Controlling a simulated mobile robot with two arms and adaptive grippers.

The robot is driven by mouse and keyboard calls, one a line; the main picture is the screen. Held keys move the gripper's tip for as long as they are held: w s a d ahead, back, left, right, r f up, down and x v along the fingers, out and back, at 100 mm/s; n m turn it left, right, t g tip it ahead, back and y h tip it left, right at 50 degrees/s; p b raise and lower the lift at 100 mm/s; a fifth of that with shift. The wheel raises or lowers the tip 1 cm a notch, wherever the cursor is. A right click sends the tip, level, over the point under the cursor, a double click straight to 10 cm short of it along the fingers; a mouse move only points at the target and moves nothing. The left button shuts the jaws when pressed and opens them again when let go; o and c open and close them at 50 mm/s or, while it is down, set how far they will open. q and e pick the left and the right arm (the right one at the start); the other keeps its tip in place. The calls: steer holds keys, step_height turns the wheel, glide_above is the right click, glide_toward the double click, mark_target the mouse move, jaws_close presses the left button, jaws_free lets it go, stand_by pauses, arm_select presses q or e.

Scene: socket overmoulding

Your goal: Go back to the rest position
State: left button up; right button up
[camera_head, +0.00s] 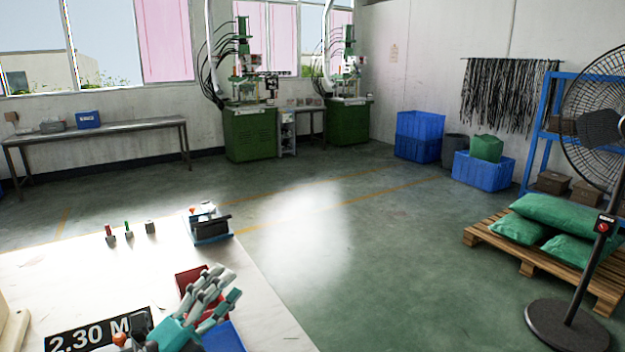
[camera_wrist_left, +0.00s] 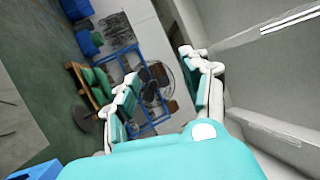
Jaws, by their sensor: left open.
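My left gripper (camera_head: 222,283) is at the lower middle of the head view, above the white table (camera_head: 110,275). Its teal and grey fingers are spread apart and nothing shows between them. In the left wrist view the open fingers (camera_wrist_left: 158,68) also have no object between them, only the distant room. The wrist view is strongly tilted. My right gripper is in neither view.
A red tray (camera_head: 187,279) and a blue tray (camera_head: 224,338) lie partly behind the left gripper. A black sign (camera_head: 97,331) reads 2.30 M. A blue fixture (camera_head: 210,226) and several small parts stand at the table's far side. Open floor (camera_head: 320,240) lies beyond.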

arm_select(q)
steer(key=s+a+f+n+g+y, duration=0.2)
steer(key=s+a+f+n+y, duration=0.25)
steer(key=f+n+y, duration=0.4)
steer(key=s+a+f+n+g+y, duration=0.25)
steer(key=a+f+n+y, duration=0.3)
steer(key=f+n, duration=0.5)
steer(key=s+d+f+n+g+h, duration=0.1)
steer(key=s+d+f+n+g, duration=0.1)
steer(key=s+f+g, duration=0.6)
steer(key=s+d+f+n+g+h, duration=0.15)
steer(key=s+f, duration=0.25)
steer(key=s, duration=0.8)
steer(key=s+f+g+p, duration=0.1)
steer(key=s+f, duration=0.1)
steer(key=f, duration=1.2)
steer(key=s+f+g+p, duration=0.1)
steer(key=s+f, duration=0.1)
steer(key=f, duration=1.1)
steer(key=s+a+f+g+y, duration=0.1)
steer(key=s+a+f, duration=0.1)
steer(key=s+f, duration=1)
steer(key=s, duration=0.3)
steer(key=shift+f+p, duration=0.35)
steer(key=shift+f, duration=0.05)
